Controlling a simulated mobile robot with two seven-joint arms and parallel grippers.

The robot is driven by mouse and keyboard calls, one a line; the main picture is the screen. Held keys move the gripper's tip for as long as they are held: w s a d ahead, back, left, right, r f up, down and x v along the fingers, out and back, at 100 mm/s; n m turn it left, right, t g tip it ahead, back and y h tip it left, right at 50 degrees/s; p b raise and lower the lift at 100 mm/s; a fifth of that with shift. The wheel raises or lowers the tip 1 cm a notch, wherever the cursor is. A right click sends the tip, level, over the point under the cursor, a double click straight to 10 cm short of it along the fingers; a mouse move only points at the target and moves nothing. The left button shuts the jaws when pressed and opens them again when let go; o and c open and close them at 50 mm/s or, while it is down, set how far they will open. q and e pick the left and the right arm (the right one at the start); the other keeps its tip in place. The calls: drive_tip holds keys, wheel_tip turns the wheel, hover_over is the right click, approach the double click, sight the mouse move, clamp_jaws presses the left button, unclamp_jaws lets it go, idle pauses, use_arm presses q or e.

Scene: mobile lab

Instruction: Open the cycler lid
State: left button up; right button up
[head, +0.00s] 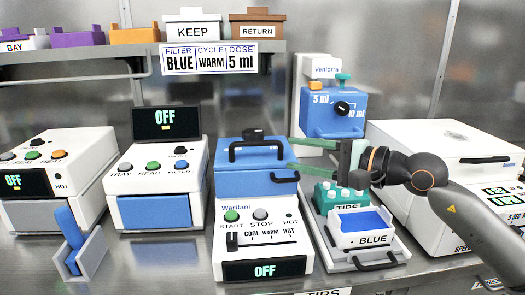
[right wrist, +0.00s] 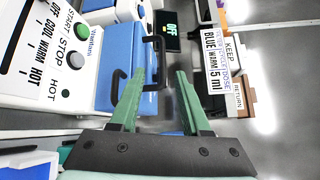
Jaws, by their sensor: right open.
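The cycler (head: 232,243) is a white machine with COOL, WARM and HOT marks and a display reading OFF. Its blue lid (head: 240,185) looks closed, with black handles (head: 257,146) and a black knob on top. The lid (right wrist: 125,50) and a handle (right wrist: 157,62) also show in the right wrist view. My right gripper (head: 290,155) is open and empty, just right of the lid, its green fingers pointing left at it. In the right wrist view the gripper (right wrist: 161,72) has its fingers apart near the handle; contact cannot be told. My left gripper is not in view.
A reader with an OFF screen (head: 167,121) stands left of the cycler. The blue 5 ml dispenser (head: 325,120) and a tray marked BLUE (head: 364,240) are to the right. A large white machine (head: 425,140) stands far right. A shelf (head: 205,47) with bins runs above.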

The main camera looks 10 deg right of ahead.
sight(261, 145)
drive_tip(key=shift+t+h, duration=0.3)
drive_tip(key=x, duration=1.2)
drive_tip(key=shift+w+d+r, duration=0.1)
drive_tip(key=shift+w+d, duration=0.3)
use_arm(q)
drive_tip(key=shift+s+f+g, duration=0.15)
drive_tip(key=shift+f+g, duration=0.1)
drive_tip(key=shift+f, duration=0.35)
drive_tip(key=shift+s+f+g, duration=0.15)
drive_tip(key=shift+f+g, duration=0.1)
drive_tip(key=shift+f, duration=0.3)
use_arm(e)
clamp_jaws()
